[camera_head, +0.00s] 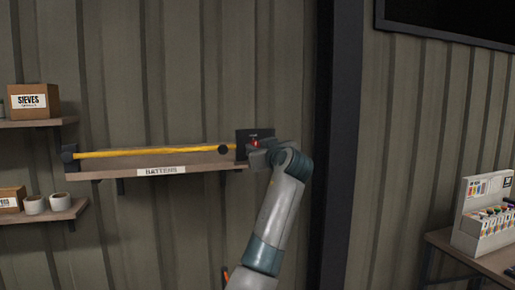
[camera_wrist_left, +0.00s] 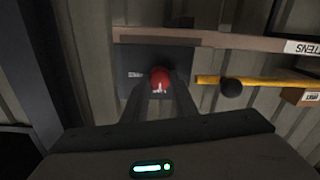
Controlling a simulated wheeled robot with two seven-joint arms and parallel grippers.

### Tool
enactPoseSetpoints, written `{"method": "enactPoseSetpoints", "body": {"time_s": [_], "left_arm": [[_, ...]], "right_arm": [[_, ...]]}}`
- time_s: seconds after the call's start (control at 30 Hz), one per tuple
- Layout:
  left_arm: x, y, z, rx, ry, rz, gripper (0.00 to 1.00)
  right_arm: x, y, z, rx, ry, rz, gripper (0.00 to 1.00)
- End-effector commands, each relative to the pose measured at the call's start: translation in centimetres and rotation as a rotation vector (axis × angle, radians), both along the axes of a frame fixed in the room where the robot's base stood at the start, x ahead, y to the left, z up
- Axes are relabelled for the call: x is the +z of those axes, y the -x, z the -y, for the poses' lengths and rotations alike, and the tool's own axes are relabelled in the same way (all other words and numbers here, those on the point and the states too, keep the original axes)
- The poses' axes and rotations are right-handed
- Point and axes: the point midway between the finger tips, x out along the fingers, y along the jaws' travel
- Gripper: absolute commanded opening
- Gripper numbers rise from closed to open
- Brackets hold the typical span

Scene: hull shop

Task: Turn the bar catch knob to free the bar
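The red bar catch knob (camera_head: 255,143) sits on a dark plate (camera_head: 243,134) at the right end of the batten shelf. It also shows in the left wrist view as a round red knob (camera_wrist_left: 160,79) with a small white mark. My left gripper (camera_wrist_left: 161,88) has one finger on each side of the knob, and the fingers appear to touch it. In the head view my left gripper (camera_head: 262,149) partly covers the plate and knob. My right gripper is not in view.
The shelf (camera_head: 205,160) carries a BATTENS label. A dark post (camera_head: 337,140) stands right of my arm. A rack (camera_head: 485,215) sits on a bench at the far right.

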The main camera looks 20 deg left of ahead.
Motion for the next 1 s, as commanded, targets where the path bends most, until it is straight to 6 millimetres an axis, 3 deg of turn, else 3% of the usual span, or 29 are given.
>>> {"method": "enactPoseSetpoints", "body": {"time_s": [0.47,1.0], "left_arm": [[-0.1,0.0,0.0,0.000,-0.089,-0.059,0.03],[-0.1,0.0,0.1,0.001,-0.461,-0.308,0.03]], "right_arm": [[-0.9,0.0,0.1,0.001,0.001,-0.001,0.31],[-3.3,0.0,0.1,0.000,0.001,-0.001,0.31]]}}
